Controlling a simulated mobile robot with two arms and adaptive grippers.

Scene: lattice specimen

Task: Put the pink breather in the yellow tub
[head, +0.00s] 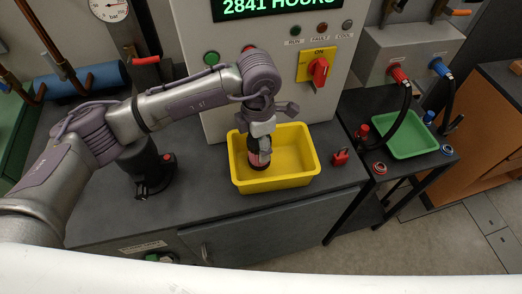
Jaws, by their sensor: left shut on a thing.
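The yellow tub (278,182) stands on the dark grey bench top in front of the control cabinet. My left gripper (262,142) points down over the left part of the tub and is shut on a small dark cylinder with a pinkish-red band, which looks like the pink breather (256,158). The breather is upright, within the tub's outline and partly covered by the fingers. I cannot tell whether its bottom touches the tub floor. My right gripper is not in view.
A red padlock-like item (341,157) sits right of the tub. A green tray (405,135) stands on the side table, with red and blue fittings around it. The cabinet (290,70) with a red switch (319,71) rises behind the tub. Bench space in front of the tub is clear.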

